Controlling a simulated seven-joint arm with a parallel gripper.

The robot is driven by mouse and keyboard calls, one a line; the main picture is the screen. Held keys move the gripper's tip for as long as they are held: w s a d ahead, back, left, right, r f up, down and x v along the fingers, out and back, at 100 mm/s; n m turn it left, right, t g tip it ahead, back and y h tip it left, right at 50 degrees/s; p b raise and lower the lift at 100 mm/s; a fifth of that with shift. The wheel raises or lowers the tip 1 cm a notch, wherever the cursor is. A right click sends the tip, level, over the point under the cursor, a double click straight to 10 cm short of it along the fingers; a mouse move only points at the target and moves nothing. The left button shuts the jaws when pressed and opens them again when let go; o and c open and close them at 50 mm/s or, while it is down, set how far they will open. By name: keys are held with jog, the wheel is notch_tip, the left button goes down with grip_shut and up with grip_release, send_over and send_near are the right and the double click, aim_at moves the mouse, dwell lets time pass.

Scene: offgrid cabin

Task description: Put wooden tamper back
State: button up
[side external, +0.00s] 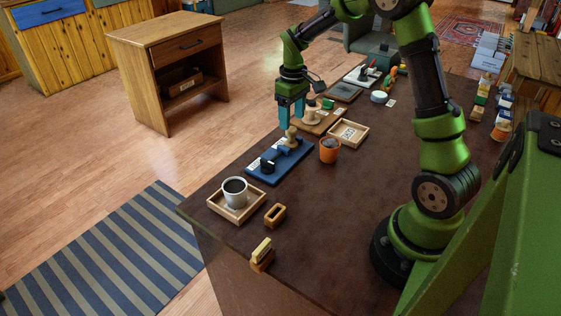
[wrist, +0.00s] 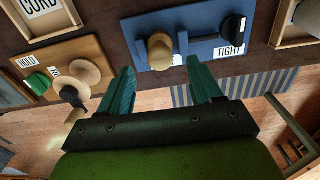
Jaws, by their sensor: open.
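My gripper (side external: 291,117) has teal fingers, open and empty, pointing down above the far end of a blue board (side external: 264,178). A wooden knobbed piece (side external: 292,132) stands on that end, just below the fingertips; it looks like the tamper. In the wrist view the knob (wrist: 160,46) lies beyond the gap between the fingertips (wrist: 160,64). The blue board also carries a black knob (wrist: 234,27) and a TIGHT label. A wooden board (side external: 328,124) behind it holds another round wooden piece (side external: 311,116), which shows in the wrist view (wrist: 84,72), and a green piece (wrist: 38,83).
An orange pot (side external: 329,151) and a labelled wooden tray (side external: 361,129) stand right of the boards. A cup (side external: 235,191) sits in a wooden tray (side external: 217,206) near the table's left corner. Small wooden blocks (side external: 275,215) lie nearby. The middle of the tabletop (side external: 370,190) is clear.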

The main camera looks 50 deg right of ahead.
notch_tip(320, 180, up, 12)
jog(key=s+a+r+m+t+y, duration=0.2)
jog(key=s+a+t, duration=0.5)
jog(key=s+a, duration=1)
jog(key=shift+a+r+m, duration=0.45)
jog(key=shift+a+m, duration=0.4)
jog(key=shift+m, duration=0.05)
